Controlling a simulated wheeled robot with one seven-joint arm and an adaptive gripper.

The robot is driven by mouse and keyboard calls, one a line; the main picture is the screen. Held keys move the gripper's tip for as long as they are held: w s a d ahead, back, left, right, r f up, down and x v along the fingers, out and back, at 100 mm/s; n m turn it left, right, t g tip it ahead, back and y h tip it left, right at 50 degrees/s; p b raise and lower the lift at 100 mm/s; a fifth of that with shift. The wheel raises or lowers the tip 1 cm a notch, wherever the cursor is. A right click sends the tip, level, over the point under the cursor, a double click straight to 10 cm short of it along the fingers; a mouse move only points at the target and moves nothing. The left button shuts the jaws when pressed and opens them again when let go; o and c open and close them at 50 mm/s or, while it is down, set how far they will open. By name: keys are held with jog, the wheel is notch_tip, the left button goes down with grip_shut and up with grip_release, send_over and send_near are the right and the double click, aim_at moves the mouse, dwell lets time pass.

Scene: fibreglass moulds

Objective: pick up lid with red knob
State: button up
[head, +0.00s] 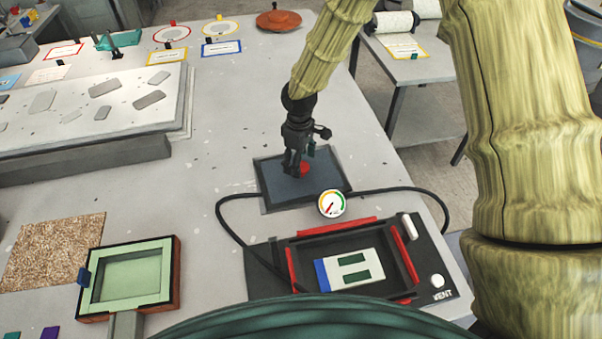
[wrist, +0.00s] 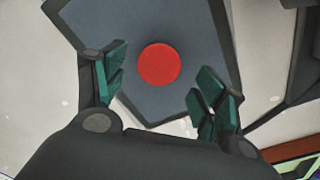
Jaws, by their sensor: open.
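The lid (head: 274,188) is a flat dark grey-blue rectangle lying on the table, with a red knob (head: 304,169) on its top. In the wrist view the lid (wrist: 200,50) fills the upper middle, and the round red knob (wrist: 159,65) shows near its centre. My gripper (head: 301,172) points down over the lid, close to the knob. In the wrist view my gripper (wrist: 165,98) is open, with green finger pads on the left and right of the knob. The pads look apart from the knob, and nothing is held.
A round gauge (head: 332,204) with a black hose stands just in front of the lid. A black tray with red edges (head: 385,232) lies nearer me. A green framed mould (head: 168,262) is at front left, and a speckled slab (head: 100,108) at left.

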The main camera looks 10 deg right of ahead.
aim_at(301, 166)
jog(key=shift+d+f+p, duration=0.15)
jog(key=shift+f+p, duration=0.15)
jog(key=shift+f, duration=0.65)
jog(key=shift+d+f+p, duration=0.1)
jog(key=shift+f+p, duration=0.2)
jog(key=shift+f, duration=0.6)
jog(key=c, duration=1.5)
jog(key=shift+o, duration=0.2)
jog(key=shift+r, duration=0.1)
